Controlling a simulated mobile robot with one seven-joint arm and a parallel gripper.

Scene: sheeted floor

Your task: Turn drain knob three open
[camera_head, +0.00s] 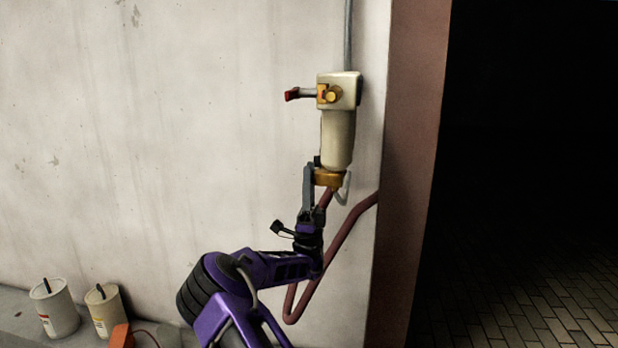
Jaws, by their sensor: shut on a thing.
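A cream filter unit (338,135) hangs on the wall, with a bowl that narrows downward. At its bottom is a brass drain knob (329,178). My gripper (318,172) comes up from below and is shut on this knob, with a dark grey finger along its left side. The far finger is mostly hidden. No number or mark shows on the knob, and its turn position cannot be told.
A red-tipped lever (299,94) and a brass fitting (331,94) are on the unit's head. A dark red hose (346,235) loops beside my arm. White tubs (56,310) and an orange object (121,338) stand at lower left. A dark opening lies right.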

